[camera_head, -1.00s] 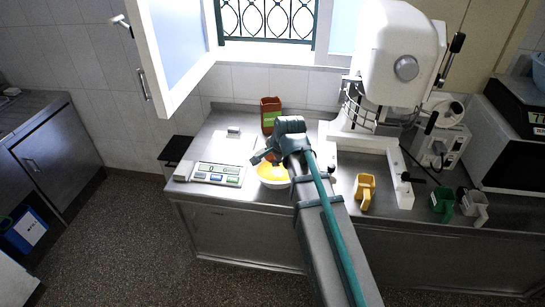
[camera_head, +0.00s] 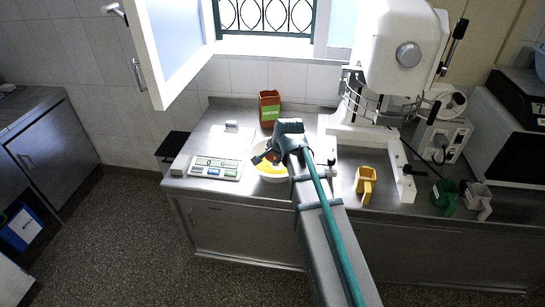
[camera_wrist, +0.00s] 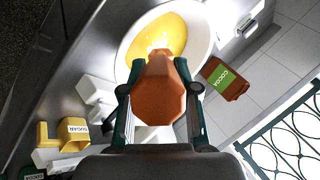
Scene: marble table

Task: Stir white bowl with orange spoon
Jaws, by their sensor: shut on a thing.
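The white bowl (camera_head: 268,177) holds yellow contents and stands on the steel counter, left of my arm in the head view. In the wrist view the bowl (camera_wrist: 205,38) is at the top centre. My gripper (camera_wrist: 157,95) is shut on the orange spoon (camera_wrist: 157,92), whose broad handle points toward the wrist camera. The spoon's far end reaches over the yellow contents; whether it touches them is hard to tell. In the head view my gripper (camera_head: 272,158) is over the bowl and hides part of it.
A scale (camera_head: 215,167) stands left of the bowl, and a cocoa box (camera_head: 269,108) behind it. A large white mixer (camera_head: 385,75) stands to the right. Yellow (camera_head: 365,184), green (camera_head: 446,197) and grey (camera_head: 478,200) scoops sit along the right counter. An open cabinet door (camera_head: 172,50) hangs at upper left.

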